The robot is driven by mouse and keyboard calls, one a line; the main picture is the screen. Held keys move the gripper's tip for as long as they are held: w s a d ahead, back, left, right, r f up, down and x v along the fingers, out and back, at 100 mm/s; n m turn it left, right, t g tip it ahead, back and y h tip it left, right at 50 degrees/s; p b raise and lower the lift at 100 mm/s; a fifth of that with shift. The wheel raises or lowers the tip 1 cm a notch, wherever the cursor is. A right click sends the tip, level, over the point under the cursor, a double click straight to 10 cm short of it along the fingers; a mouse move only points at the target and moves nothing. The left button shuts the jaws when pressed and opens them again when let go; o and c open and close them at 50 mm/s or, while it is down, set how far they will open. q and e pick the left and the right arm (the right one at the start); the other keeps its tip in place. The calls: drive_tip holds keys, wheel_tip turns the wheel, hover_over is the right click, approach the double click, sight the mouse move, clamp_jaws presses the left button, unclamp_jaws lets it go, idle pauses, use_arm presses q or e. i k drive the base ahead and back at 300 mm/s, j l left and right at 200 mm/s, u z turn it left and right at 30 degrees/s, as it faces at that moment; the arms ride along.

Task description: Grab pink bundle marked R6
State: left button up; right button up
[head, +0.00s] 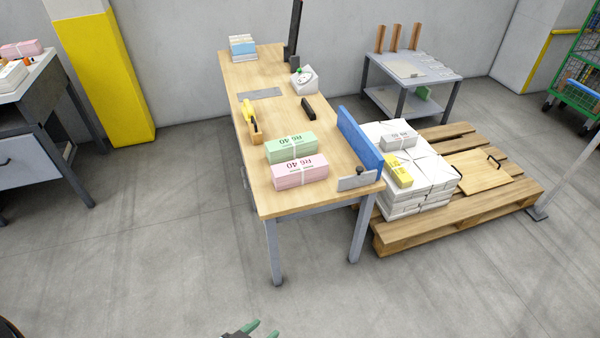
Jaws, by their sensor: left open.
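The pink bundle (300,172) marked "R6 40" lies on the near end of the wooden table (247,77), wrapped with a white band. A green bundle (290,147), also marked "R6 40", lies just behind it. Another pink bundle (22,48) lies on the dark bench at the far left; I cannot read a mark on it. My right gripper is not in view.
A blue panel (360,142) and a grey metal plate (356,182) stand at the table's right edge beside the pink bundle. A pallet (400,238) with white stacks is to the right. A yellow column (105,80) stands at back left. The floor before the table is clear.

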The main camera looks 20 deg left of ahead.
sight(302, 171)
drive_tip(key=i+j+u, duration=0.25)
drive_tip(key=i+j, duration=0.5)
drive_tip(key=i+j+u, duration=0.3)
drive_tip(key=i+j, duration=0.35)
drive_tip(key=i, duration=0.15)
